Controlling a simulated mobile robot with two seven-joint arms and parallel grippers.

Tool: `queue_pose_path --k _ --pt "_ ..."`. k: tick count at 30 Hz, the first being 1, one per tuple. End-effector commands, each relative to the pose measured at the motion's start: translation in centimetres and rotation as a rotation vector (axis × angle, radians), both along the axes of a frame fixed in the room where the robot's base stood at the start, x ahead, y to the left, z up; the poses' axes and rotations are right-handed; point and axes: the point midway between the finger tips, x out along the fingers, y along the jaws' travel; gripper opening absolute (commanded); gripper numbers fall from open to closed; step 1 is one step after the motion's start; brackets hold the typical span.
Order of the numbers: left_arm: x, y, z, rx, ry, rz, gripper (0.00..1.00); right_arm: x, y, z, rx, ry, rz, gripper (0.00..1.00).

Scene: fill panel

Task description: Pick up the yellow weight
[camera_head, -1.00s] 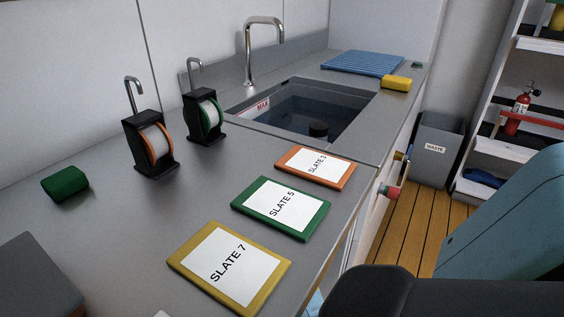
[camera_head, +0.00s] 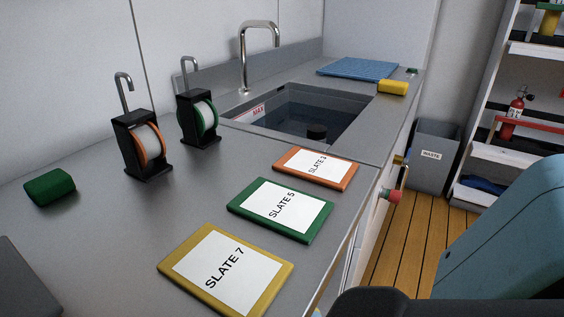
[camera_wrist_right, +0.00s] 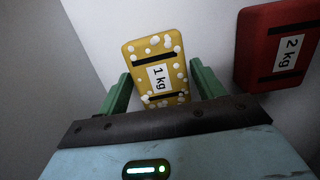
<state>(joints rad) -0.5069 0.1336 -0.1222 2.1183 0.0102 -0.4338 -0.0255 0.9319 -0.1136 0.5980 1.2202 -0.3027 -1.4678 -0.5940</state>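The yellow weight (camera_wrist_right: 158,72), a rounded block with pale spots, dark bands and a "1 kg" label, shows in the right wrist view. My right gripper (camera_wrist_right: 161,69) has its two green fingers apart, one on each side of the weight's lower part. Narrow gaps seem to show beside the weight, so the fingers do not look closed on it. The weight's lowest edge is hidden behind the gripper body. In the head view my right gripper and this weight cannot be made out. My left gripper is in neither current view.
A red "2 kg" weight (camera_wrist_right: 278,45) lies close to the right of the yellow one. In the head view, the counter holds slates (camera_head: 280,210), two reels (camera_head: 142,145), a green block (camera_head: 50,187) and a yellow block (camera_head: 393,87) by the sink (camera_head: 300,110). A waste bin (camera_head: 432,160) stands right.

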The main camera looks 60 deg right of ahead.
Motion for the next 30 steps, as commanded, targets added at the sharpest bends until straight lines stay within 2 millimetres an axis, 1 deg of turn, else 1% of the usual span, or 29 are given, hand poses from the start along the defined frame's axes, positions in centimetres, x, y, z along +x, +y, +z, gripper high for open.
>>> queue_pose_path --k 1,2,15,23,26,30 --pt "0.0 0.0 0.0 0.0 -0.001 -0.001 0.36 0.0 0.0 0.0 0.0 0.0 0.0 0.6" --pt "0.1 0.0 0.0 0.0 -0.002 -0.001 0.36 0.0 0.0 0.0 0.0 0.0 0.0 0.57" --pt "0.1 0.0 0.0 -0.001 -0.003 -0.002 0.36 0.0 0.0 0.0 0.0 0.001 0.0 0.0" --pt "0.1 0.0 0.1 -0.001 -0.003 -0.002 0.36 0.1 -0.1 0.3 -0.002 -0.003 -0.001 0.0" --pt "0.1 0.0 0.5 -0.001 -0.006 -0.003 0.36 0.2 -0.1 1.1 -0.002 -0.003 -0.001 0.0" --pt "0.4 0.0 1.7 0.0 -0.016 -0.002 0.36 0.3 -0.1 3.2 -0.003 -0.007 0.0 0.0"
